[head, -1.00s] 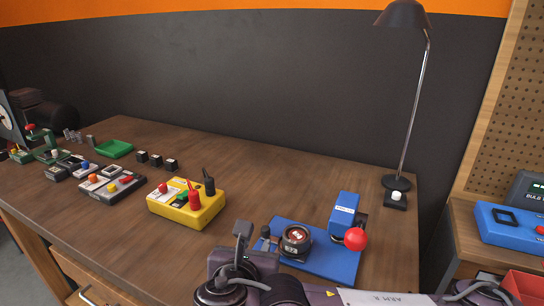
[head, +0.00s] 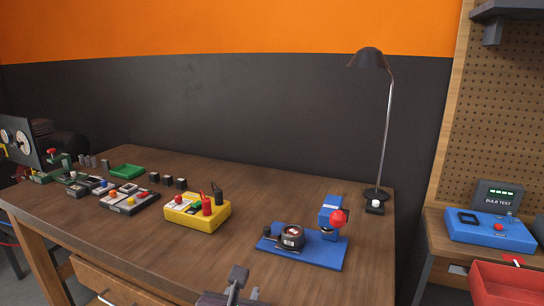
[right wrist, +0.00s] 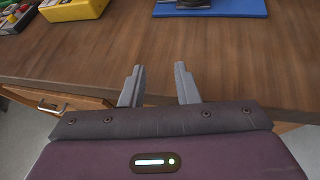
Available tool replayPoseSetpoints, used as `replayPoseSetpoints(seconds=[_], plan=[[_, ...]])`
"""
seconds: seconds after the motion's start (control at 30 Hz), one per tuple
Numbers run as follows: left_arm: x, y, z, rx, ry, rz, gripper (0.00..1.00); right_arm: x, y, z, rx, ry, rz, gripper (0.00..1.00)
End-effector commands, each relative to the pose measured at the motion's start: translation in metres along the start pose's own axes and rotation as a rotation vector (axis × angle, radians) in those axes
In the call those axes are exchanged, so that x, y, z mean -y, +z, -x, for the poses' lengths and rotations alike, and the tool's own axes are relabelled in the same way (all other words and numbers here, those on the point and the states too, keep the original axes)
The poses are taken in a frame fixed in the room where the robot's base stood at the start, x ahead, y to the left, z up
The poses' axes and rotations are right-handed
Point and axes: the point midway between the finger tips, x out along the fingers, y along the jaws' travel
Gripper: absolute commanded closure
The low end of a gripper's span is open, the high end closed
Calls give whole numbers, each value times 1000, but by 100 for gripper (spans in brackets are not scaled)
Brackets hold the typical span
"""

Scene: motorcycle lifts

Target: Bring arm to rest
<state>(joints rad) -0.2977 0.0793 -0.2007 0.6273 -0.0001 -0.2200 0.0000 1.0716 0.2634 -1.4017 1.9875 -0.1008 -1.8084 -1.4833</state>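My right gripper (head: 242,287) shows at the bottom edge of the head view, in front of the workbench (head: 330,270). In the right wrist view its two grey fingers (right wrist: 160,84) stand apart with nothing between them. They point toward the bench's front edge, with the blue base plate (right wrist: 210,8) and yellow box (right wrist: 75,9) farther off. My left gripper does not show in either view.
On the bench are a blue press with a red ball knob (head: 338,217), a yellow box (head: 197,211), a green tray (head: 127,171) and a desk lamp (head: 370,60). A red bin (head: 505,285) and blue bulb tester (head: 490,230) stand at right.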

Motion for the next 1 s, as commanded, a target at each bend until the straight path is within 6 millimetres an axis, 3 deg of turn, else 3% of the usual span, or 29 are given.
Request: replayPoseSetpoints(seconds=[0.27, 0.57, 0.77, 1.0], plan=[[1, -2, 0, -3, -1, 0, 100, -2, -19, 11, -124, 32, -226, 72], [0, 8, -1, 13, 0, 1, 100, 8, -46, 24, -352, 9, -702, 72], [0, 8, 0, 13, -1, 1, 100, 45, -72, 24, -540, -152, -1254, 72], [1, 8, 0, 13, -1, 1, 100, 114, -109, 17, -594, -455, -1812, 72]])
